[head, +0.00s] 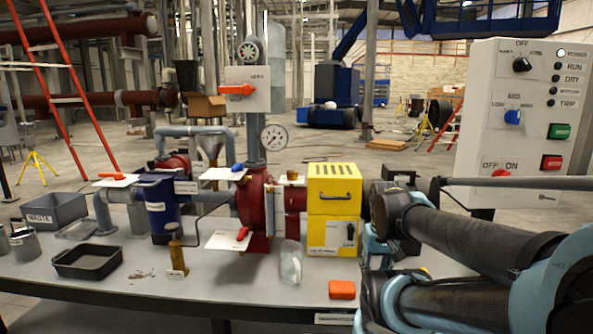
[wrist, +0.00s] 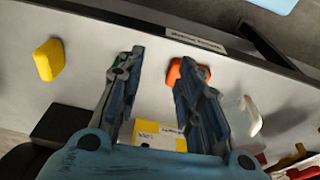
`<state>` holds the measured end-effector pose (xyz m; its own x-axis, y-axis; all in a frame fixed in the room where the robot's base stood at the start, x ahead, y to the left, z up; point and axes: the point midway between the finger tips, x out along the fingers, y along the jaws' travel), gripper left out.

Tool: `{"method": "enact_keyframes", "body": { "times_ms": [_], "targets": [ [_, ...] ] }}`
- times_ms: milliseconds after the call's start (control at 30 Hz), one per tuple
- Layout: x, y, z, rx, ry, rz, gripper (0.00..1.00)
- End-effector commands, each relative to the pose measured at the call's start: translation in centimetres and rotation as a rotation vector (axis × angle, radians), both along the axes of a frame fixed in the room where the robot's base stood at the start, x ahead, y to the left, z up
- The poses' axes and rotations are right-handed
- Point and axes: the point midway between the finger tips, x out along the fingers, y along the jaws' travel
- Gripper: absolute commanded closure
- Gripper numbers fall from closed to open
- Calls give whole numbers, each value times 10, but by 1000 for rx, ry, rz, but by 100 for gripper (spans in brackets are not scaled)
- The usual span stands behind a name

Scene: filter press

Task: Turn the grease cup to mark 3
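A small brass cap (head: 291,178) on a pale plate sits on top of the red pump's shaft housing, left of the yellow box; it looks like the grease cup. Its marks are too small to read. A second brass-brown fitting (head: 175,250) with a small tag stands at the bench front; I cannot tell its kind. My gripper (wrist: 160,57) is open with nothing held between its fingers, above the bench near its front edge. In the head view my arm is at the right, well right of the brass cap. The wrist view does not show the cap.
The yellow box (head: 335,205) stands between the brass cap and my arm. An orange block (head: 342,290) and a clear jug (head: 291,262) are in front. A red pump (head: 256,208) and control panel (head: 530,120) flank the box. A black tray (head: 88,261) is left.

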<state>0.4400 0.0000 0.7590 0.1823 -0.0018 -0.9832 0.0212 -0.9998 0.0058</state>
Motion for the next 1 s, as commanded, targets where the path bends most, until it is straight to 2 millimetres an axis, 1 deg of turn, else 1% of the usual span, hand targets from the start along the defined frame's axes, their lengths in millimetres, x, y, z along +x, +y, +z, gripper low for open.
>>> {"method": "enact_keyframes", "body": {
  "times_ms": [300, 367, 400, 467, 567, 667, 800, 1000],
  "targets": [
    [0, 0, 0, 0, 0, 0, 67],
    [0, 0, 0, 0, 0, 1, 53],
    [-7, 0, 5, 0, -9, 5, 46],
    [-6, 1, 11, -1, -8, 20, 46],
    [5, 4, 28, -1, 2, 76, 46],
    [23, 9, 55, -1, 19, 170, 46],
    [54, 19, 97, 0, 43, 339, 46],
    [102, 35, 153, 11, 71, 588, 46]
  ]
}}
